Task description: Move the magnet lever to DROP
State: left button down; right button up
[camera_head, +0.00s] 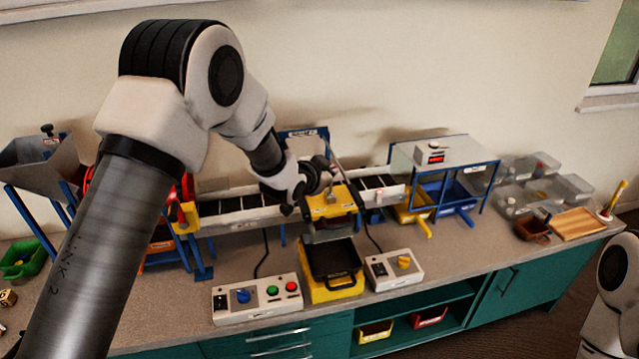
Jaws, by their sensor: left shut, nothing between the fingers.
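The magnet station stands mid-bench, with a yellow block (345,199) over the conveyor and a blue frame (303,134) with a small sign behind it. A thin grey rod (338,166) slants up beside my gripper; it may be the magnet lever, but this is too small to be sure. No DROP mark can be read. My left gripper (325,178) is shut and empty at the top of the yellow block, close to the rod; whether it touches the rod cannot be told. My wrist hides part of the station. My right gripper is out of view.
A black tray on a yellow stand (334,290) sits in front, between a control box with a blue knob (257,298) and one with a yellow knob (394,268). The conveyor (238,207) runs behind. Clear bins (545,188) and a wooden tray (577,224) stand right.

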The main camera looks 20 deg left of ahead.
pick_arm(q)
jog(key=shift+w+d+f+m+g+y+b, duration=0.1)
jog(key=shift+w+d+m+g+y+b, duration=0.35)
jog(key=shift+w+d, duration=0.5)
jog(key=shift+s+d, duration=0.1)
jog(key=shift+r+p, duration=0.55)
jog(key=shift+r, duration=0.4)
